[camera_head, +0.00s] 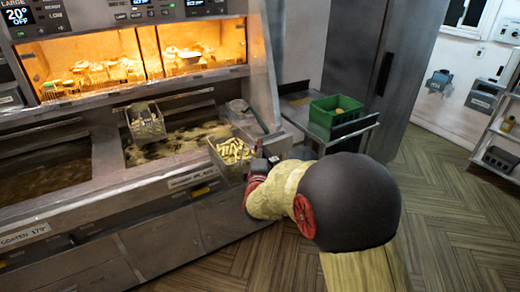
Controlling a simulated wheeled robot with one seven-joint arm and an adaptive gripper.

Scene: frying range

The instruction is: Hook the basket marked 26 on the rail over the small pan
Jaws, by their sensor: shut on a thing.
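My gripper (260,170) is shut near the front right corner of the fryer, at the near side of a wire basket (217,160) filled with pale fries. It appears to hold this basket by its handle, which my gripper mostly hides. The basket is roughly upright over the front right edge of the right-hand oil pan (180,145). No number on it is readable. A rail (185,96) runs along the back of that pan. A second basket (146,123) hangs at the pan's back left, below the rail; its marking is unreadable too.
A larger oil pan (45,175) lies to the left. A lit warming cabinet (150,55) with food stands behind the pans. A dark-handled tool (250,112) rests at the right pan's back right. A green bin (334,114) stands on a side shelf. The floor (450,215) at right is clear.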

